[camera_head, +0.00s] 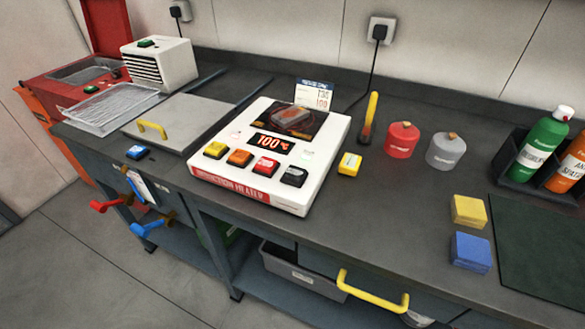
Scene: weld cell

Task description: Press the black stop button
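The white induction heater (233,174) stands on the grey bench, with a red label on its front. A row of yellow (215,149), orange (239,158), red (266,167) and black (293,175) buttons runs along its front. The black button is at the right end, uncovered, with nothing touching it. The display (270,143) reads 100 °C in orange. A blue and white card (314,93) stands behind. Neither of my grippers is in view.
A yellow block (349,164) stands close right of the heater, with red (401,140) and grey (445,151) pots beyond. A yellow-handled lid (177,123) lies to the left. Bench space in front of the pots is clear.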

